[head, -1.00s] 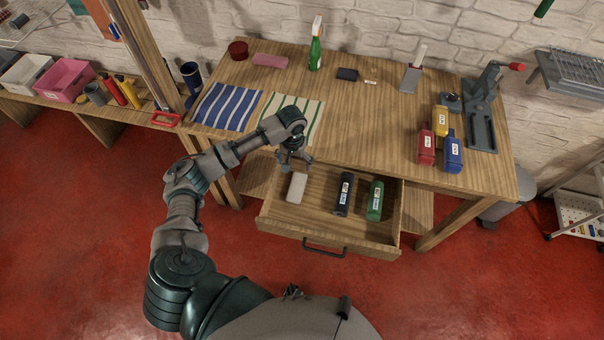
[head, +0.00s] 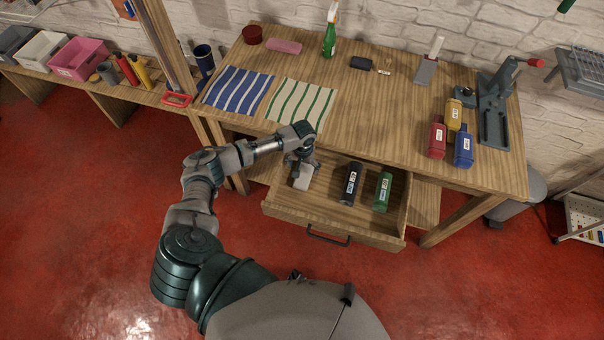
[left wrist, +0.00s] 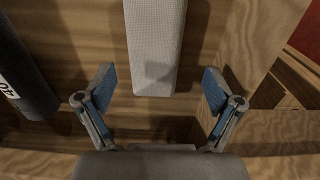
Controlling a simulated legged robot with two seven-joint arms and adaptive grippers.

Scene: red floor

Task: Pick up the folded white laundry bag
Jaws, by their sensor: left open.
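The folded white laundry bag (head: 302,181) lies in the left part of the open drawer, partly hidden by my left gripper in the head view. In the left wrist view the bag (left wrist: 155,50) is a pale block on the wooden drawer floor, coming in from the top edge. My left gripper (head: 298,162) is over the back end of the bag. In the left wrist view its blue-padded fingers (left wrist: 158,90) are wide apart, one to each side of the bag's near end, with nothing held between them. My right gripper is not in view.
The drawer (head: 328,217) also holds a black bottle (head: 350,184) and a green bottle (head: 383,190) to the right of the bag. The tabletop edge lies just behind my gripper.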

